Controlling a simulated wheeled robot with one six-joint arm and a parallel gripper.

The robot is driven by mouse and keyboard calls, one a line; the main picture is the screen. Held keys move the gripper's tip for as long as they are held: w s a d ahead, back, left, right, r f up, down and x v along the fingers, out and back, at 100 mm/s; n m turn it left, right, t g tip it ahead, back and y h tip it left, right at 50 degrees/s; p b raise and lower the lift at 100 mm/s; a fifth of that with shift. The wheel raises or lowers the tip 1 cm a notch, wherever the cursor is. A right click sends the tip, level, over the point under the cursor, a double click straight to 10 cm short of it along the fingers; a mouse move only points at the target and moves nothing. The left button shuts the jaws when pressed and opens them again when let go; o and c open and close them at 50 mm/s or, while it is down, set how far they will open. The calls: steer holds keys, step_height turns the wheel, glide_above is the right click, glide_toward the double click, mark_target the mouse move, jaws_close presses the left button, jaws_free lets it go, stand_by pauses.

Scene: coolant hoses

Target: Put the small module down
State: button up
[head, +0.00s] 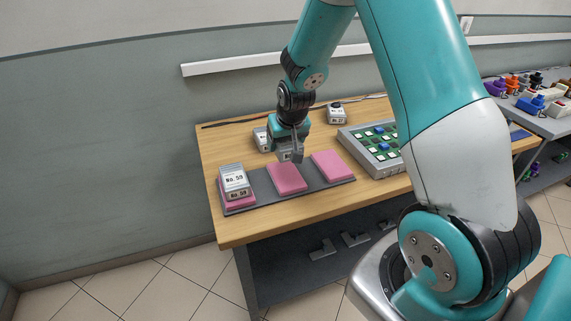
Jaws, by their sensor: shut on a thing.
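My gripper (290,155) points down just above the middle pink pad (288,180) of a dark grey strip (258,204). It is shut on a small greyish thing, taken as the small module, which the fingers mostly hide. I cannot tell whether it touches the pad. A white and grey module (234,181) labelled "No. 59" sits on the left pink pad. The right pink pad (328,164) is bare.
Another pale module (261,139) stands behind my gripper, partly hidden. One more module (337,114) stands at the wooden table's back. A grey tray (366,163) with green cells lies to the right. Coloured parts fill a side bench (550,126).

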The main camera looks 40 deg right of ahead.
mark_target(290, 146)
step_height(290, 146, down, 9)
steer(key=shift+r+p, duration=0.2)
steer(key=shift+p, duration=0.1)
steer(key=o, duration=1.2)
steer(key=shift+f, duration=0.15)
steer(key=v, duration=1.2)
steer(key=shift+a+b, duration=0.1)
steer(key=shift+b, duration=0.3)
steer(key=s+a+r+n+y, duration=0.1)
steer(key=s+a+r, duration=0.1)
steer(key=a+r, duration=0.25)
steer(key=s+a+r+n+y, duration=0.2)
steer(key=s+a+r, duration=0.1)
steer(key=a, duration=0.3)
steer(key=s+a+r+n+g, duration=0.1)
steer(key=s+a+r+n, duration=0.1)
steer(key=s, duration=0.4)
steer(key=s+a+r+n+g+y, duration=0.1)
steer(key=s+a+r+n, duration=0.2)
steer(key=s+a, duration=0.3)
steer(key=s+a+r+n+g+y, duration=0.1)
steer(key=s+a+r+n+g, duration=0.1)
steer(key=s, duration=0.5)
steer(key=shift+a+r, duration=0.8)
steer(key=shift+a, duration=0.3)
